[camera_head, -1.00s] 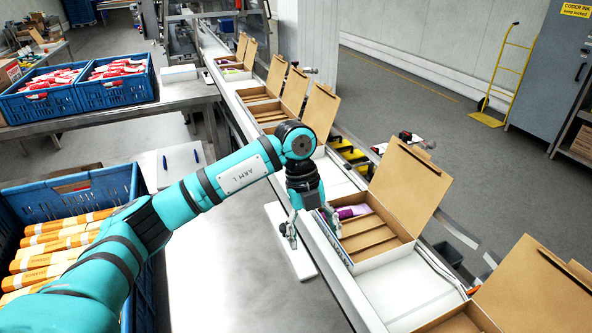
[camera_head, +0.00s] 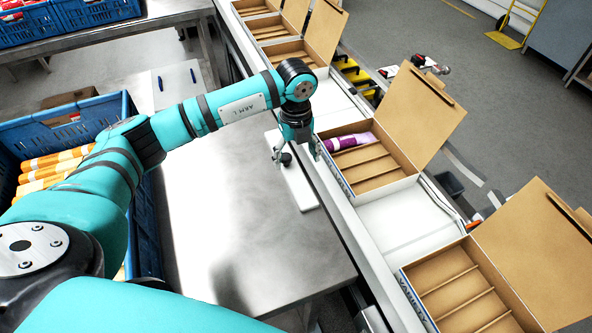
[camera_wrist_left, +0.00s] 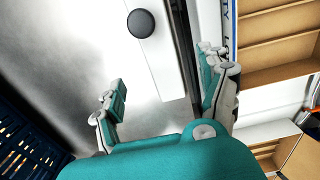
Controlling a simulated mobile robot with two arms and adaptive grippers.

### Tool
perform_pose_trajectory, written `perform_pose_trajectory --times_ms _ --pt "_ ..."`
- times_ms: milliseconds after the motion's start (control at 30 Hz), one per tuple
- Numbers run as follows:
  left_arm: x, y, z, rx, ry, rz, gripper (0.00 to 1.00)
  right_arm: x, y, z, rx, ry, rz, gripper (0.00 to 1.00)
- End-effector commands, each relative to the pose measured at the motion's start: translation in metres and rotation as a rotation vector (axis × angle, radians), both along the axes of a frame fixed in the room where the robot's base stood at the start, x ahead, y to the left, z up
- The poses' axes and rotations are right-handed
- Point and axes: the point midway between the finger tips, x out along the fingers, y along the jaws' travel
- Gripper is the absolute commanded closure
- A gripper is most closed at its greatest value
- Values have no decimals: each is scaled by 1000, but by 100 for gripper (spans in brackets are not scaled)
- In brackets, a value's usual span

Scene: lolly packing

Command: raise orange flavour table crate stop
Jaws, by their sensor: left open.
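A blue crate (camera_head: 128,112) stands at the left, with several orange-and-white packs (camera_head: 45,172) inside; my arm hides part of it. A crate also shows at the lower left of the left wrist view (camera_wrist_left: 25,135). My left gripper (camera_head: 297,155) is open and empty, pointing down over the white strip (camera_head: 302,192) beside the box line. A black round knob (camera_wrist_left: 141,23) on this strip shows ahead of the open fingers (camera_wrist_left: 165,80) in the left wrist view, apart from them. My right gripper is not in view.
An open cardboard box (camera_head: 408,180) with a purple pack (camera_head: 350,141) stands right of the gripper. Another open box (camera_head: 397,275) is nearer, and several line the conveyor behind. The steel table (camera_head: 215,205) has bare room. More blue crates (camera_head: 98,14) stand at the back left.

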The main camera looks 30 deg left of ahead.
Motion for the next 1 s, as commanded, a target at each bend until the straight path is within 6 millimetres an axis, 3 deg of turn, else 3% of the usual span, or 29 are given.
perform_pose_trajectory --times_ms 133,400,833,1000 --pt "-1 0 -29 -1 5 0 23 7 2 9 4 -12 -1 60" --pt "0 0 -68 -1 2 0 23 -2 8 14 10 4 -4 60" --pt "0 0 -78 -1 0 -1 23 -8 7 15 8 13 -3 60" --pt "0 0 -78 -1 0 -1 44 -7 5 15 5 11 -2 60"
